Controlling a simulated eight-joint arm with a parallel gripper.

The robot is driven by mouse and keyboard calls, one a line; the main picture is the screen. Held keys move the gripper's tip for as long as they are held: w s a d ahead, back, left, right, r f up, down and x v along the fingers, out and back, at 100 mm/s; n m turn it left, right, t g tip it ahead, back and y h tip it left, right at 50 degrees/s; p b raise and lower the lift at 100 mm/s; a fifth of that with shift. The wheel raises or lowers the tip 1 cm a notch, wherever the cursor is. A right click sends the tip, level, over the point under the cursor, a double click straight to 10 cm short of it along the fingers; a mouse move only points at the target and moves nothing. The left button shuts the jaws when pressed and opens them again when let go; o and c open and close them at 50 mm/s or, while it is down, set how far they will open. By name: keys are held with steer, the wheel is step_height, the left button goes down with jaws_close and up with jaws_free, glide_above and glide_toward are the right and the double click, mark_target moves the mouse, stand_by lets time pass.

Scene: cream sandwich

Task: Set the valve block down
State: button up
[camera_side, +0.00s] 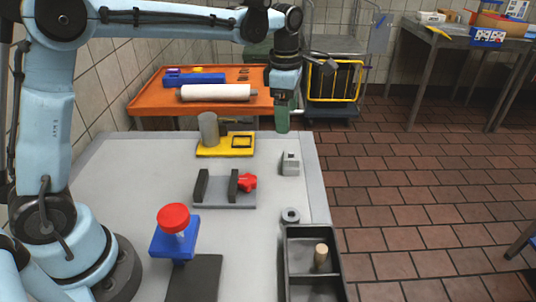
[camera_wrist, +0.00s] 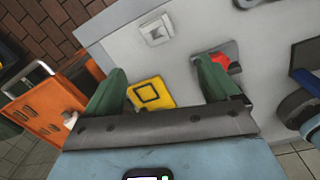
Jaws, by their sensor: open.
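A small light-grey block (camera_side: 290,164) with a raised squarish top, apparently the valve block, rests on the right side of the grey table (camera_side: 130,190). It also shows at the top of the wrist view (camera_wrist: 157,30). My gripper (camera_side: 283,130) hangs fingers-down near the table's far right corner, beyond the block and apart from it. In the wrist view its two green fingers (camera_wrist: 162,75) are spread wide, with nothing held between them. A yellow plate (camera_side: 238,152) with a dark square outline lies left of the block; the plate also shows between the fingers (camera_wrist: 165,99).
A grey cylinder (camera_side: 208,128) stands on the plate. A grey fixture (camera_side: 215,193) with dark jaws and a red knob (camera_side: 246,182), a blue block with a red cap (camera_side: 173,217), a grey ring (camera_side: 290,215) and a dark tray (camera_side: 288,262) stand nearer. An orange bench (camera_side: 150,103) is behind.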

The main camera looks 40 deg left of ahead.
steer(key=s+a+m+t, duration=0.1)
steer(key=s+m+t, duration=0.2)
steer(key=s+m, duration=0.6)
steer(key=s+a+f+m+t, duration=0.1)
steer(key=s+a+m+t, duration=0.1)
steer(key=s+m, duration=0.7)
steer(key=shift+m+t, duration=0.7)
steer(key=shift+m, duration=2.3)
